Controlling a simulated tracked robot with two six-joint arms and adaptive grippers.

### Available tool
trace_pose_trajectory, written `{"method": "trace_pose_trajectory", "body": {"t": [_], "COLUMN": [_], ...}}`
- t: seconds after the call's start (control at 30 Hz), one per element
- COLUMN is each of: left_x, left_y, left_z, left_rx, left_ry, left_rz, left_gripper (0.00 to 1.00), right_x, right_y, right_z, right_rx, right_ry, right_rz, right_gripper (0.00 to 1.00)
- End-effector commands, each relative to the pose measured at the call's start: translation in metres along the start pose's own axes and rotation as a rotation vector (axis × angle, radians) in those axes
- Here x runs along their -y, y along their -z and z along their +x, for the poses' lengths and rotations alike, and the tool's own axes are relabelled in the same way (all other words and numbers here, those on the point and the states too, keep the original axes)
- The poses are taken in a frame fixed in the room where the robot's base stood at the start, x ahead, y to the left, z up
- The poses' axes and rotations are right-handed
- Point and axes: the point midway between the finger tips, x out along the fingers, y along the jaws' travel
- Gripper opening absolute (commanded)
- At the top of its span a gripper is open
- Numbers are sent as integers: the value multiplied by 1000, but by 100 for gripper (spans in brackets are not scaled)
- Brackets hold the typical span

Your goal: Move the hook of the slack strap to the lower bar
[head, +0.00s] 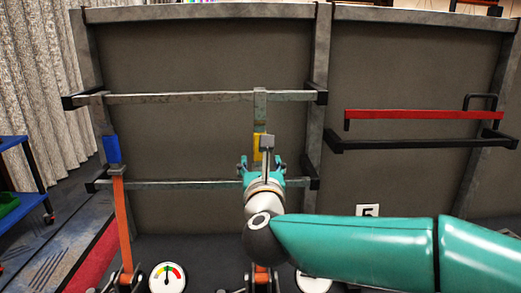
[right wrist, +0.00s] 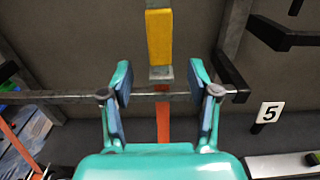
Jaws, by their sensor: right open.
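Two orange straps hang on the rack. Contact cannot be told. My left gripper is out of view.
A round gauge (head: 168,278) stands at the left strap's foot; a second gauge (head: 313,283) is mostly hidden by my right arm. A red bar (head: 420,114) and a black bar (head: 415,143) are on the right panel. A blue cart (head: 20,165) stands at far left.

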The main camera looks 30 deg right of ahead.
Motion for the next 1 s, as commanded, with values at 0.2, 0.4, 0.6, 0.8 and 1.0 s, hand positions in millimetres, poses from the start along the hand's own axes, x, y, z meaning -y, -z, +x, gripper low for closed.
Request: {"method": "trace_pose_trajectory", "body": {"t": [0.2, 0.4, 0.6, 0.8, 1.0], "left_x": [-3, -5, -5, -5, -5], "left_y": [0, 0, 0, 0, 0], "left_z": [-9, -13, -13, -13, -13], "left_rx": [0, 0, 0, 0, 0], "left_ry": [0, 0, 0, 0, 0], "left_rz": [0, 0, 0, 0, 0], "left_gripper": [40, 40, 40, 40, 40], "right_x": [1, 0, 0, 0, 0], "right_y": [-1, 0, 0, 1, 0], "right_z": [41, 63, 70, 70, 69], "right_rx": [-1, -1, -1, 0, 0], "right_ry": [3, 1, -1, -1, -1], "right_rz": [-1, -1, -1, -1, -1], "right_gripper": [60, 60, 60, 60, 29]}}
